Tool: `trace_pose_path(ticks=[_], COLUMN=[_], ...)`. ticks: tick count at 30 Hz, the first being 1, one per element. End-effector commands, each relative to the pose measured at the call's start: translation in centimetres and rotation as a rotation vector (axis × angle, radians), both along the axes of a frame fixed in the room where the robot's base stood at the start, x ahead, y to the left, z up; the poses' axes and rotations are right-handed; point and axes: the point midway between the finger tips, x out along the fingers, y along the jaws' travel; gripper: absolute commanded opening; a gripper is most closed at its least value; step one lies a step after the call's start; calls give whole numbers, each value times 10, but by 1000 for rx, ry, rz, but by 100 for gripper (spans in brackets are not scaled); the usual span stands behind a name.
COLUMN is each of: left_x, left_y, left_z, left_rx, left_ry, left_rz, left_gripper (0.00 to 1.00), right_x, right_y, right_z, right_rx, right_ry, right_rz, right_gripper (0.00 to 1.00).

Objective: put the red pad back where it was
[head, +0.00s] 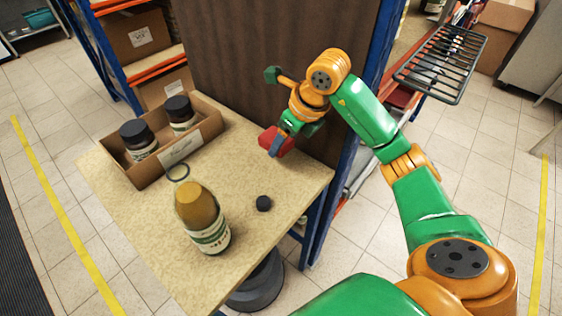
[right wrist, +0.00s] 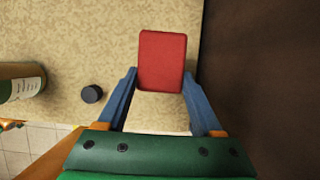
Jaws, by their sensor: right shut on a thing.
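The red pad (head: 284,143) is at the far right part of the table, close to the brown panel. My right gripper (head: 272,146) is shut on it, with its blue fingers on either side. In the right wrist view the red pad (right wrist: 162,60) sits between the two fingertips of the right gripper (right wrist: 160,80), over the speckled tabletop. I cannot tell whether the pad touches the table or is held just above it. My left gripper is not in view.
On the table (head: 125,210) stand an open jar (head: 208,236) with a white label, a small black lid (head: 263,203) and a cardboard box (head: 165,173) holding two dark-lidded jars. A brown panel (head: 265,60) rises behind. The tabletop between lid and pad is clear.

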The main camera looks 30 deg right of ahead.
Motion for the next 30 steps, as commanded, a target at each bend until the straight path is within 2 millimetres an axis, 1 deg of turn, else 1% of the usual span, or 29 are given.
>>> trace_pose_path(ticks=[4, 7, 9, 17, 18, 20, 21, 29, 30], left_x=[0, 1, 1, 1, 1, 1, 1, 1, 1], left_y=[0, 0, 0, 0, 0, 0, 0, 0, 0], left_z=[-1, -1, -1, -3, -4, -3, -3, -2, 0], left_rx=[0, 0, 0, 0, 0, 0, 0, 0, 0], left_ry=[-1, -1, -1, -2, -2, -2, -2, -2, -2], left_rz=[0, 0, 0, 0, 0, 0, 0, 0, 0], left_gripper=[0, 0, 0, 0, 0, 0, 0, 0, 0], right_x=[-1, -1, 0, 0, 0, 0, 0, 0, 0], right_y=[0, 1, 1, 0, 0, 0, 0, 0, 1], right_z=[-32, -49, -54, -55, -56, -55, -55, -55, -52], right_rx=[0, 1, 1, -1, -1, 0, 0, 0, 0], right_ry=[5, 4, 0, -1, 0, 0, 0, 0, -1], right_rz=[2, 2, 4, 5, 5, 5, 5, 5, 5], right_gripper=[15, 15, 15, 15, 70, 86, 97, 97, 97])
